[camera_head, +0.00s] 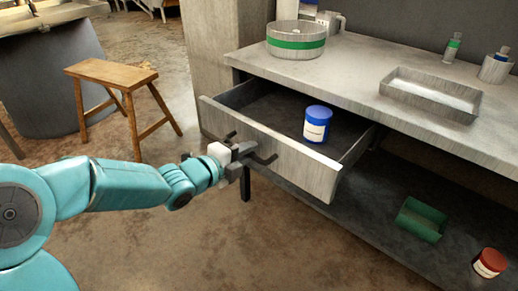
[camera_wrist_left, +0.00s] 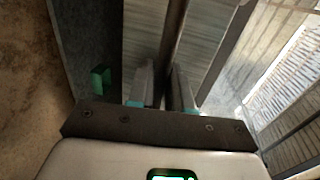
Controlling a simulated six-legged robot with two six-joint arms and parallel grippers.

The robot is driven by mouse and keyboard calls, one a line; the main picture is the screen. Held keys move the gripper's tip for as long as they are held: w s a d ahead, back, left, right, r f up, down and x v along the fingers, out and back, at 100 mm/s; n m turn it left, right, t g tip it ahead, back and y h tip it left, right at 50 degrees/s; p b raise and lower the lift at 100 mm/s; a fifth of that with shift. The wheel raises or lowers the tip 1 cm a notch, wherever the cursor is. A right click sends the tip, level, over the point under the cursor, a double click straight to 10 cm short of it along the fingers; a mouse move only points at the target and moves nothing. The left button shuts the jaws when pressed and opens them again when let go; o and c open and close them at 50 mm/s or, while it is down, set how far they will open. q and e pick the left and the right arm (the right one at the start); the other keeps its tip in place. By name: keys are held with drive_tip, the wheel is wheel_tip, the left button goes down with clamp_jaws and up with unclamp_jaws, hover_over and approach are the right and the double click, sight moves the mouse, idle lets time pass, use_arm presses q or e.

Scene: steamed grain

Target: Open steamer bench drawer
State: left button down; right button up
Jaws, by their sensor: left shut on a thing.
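The steamer bench (camera_head: 345,65) has a grey counter top. Its drawer (camera_head: 295,165) stands pulled out, and the inside is in sight. A blue-lidded jar (camera_head: 317,124) with a white label stands upright in the drawer. My left gripper (camera_head: 246,158) is at the drawer's front, shut on the dark handle (camera_head: 266,159). In the left wrist view the fingers (camera_wrist_left: 165,90) are close together around a dark bar, in front of the drawer's grey boards. My right gripper is in neither view.
On the counter are a round pan with a green band (camera_head: 296,40), a shallow tray (camera_head: 430,95) and small bottles (camera_head: 452,48). A green box (camera_head: 420,220) and a red jar (camera_head: 489,263) are on the low shelf. A wooden stool (camera_head: 112,75) stands left on open floor.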

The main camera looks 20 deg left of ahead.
use_arm(q)
drive_tip(key=shift+f+v, duration=0.15)
drive_tip(key=shift+v, duration=0.6)
drive_tip(key=shift+f+v, duration=0.15)
drive_tip(key=shift+v, duration=0.65)
drive_tip(key=c, duration=1.2)
unclamp_jaws()
drive_tip(key=shift+s, duration=0.1)
drive_tip(key=p+v, duration=0.3)
drive_tip(key=v, duration=1.3)
drive_tip(key=shift+s, duration=0.15)
